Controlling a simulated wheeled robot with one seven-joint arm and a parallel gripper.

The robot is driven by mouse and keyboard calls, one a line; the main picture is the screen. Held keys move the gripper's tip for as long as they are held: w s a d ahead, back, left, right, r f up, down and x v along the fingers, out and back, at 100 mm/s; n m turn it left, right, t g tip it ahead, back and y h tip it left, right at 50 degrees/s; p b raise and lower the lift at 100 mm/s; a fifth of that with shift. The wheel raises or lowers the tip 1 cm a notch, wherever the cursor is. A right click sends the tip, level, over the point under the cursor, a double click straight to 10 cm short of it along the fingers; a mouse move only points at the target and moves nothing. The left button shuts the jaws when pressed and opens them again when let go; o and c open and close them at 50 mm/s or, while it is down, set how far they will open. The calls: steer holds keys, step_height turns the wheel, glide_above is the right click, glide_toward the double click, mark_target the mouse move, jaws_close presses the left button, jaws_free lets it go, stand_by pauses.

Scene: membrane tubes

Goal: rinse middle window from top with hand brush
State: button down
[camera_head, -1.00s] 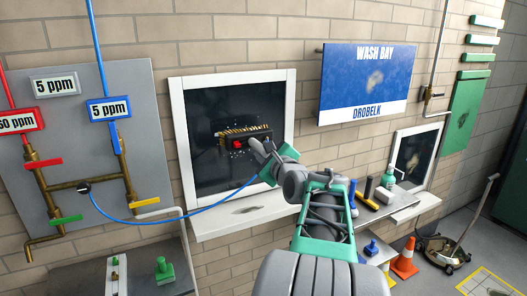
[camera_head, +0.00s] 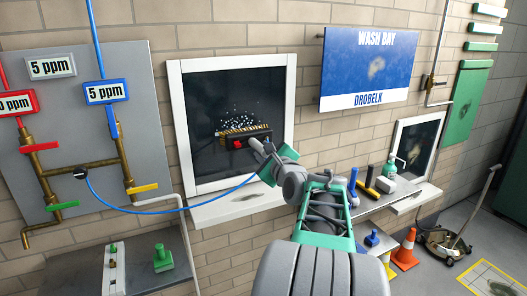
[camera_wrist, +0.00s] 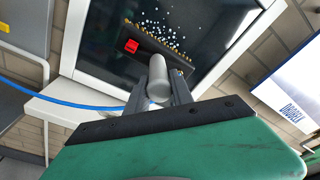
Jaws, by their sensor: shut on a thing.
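My gripper (camera_head: 262,152) is shut on the hand brush (camera_head: 262,134), a dark block with tan bristles along its upper edge and a red button on its face. The brush is at the middle window (camera_head: 205,160), over the lower half of the dark pane. White droplets spray up from the bristles over the glass. In the wrist view, the brush (camera_wrist: 162,47), its grey handle and my gripper (camera_wrist: 160,95) show in front of the pane. A blue hose (camera_head: 165,211) runs toward the brush. Whether the bristles touch the glass cannot be told.
A white sill (camera_head: 240,206) sticks out below the window. A blue WASH BAY sign (camera_head: 365,75) hangs to the right. A valve panel (camera_head: 70,130) with 5 ppm labels is at left. A second window (camera_head: 413,155), bottles and an orange cone (camera_head: 406,248) are at right.

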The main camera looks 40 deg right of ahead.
step_height(320, 180, down, 6)
steer(key=b, duration=0.4)
steer(key=shift+f, duration=0.25)
stand_by(0.5)
steer(key=f+v, duration=0.1)
steer(key=v, duration=0.9)
steer(key=shift+s+d+b, duration=0.2)
steer(key=shift+d+b, duration=0.2)
steer(key=shift+d, duration=0.05)
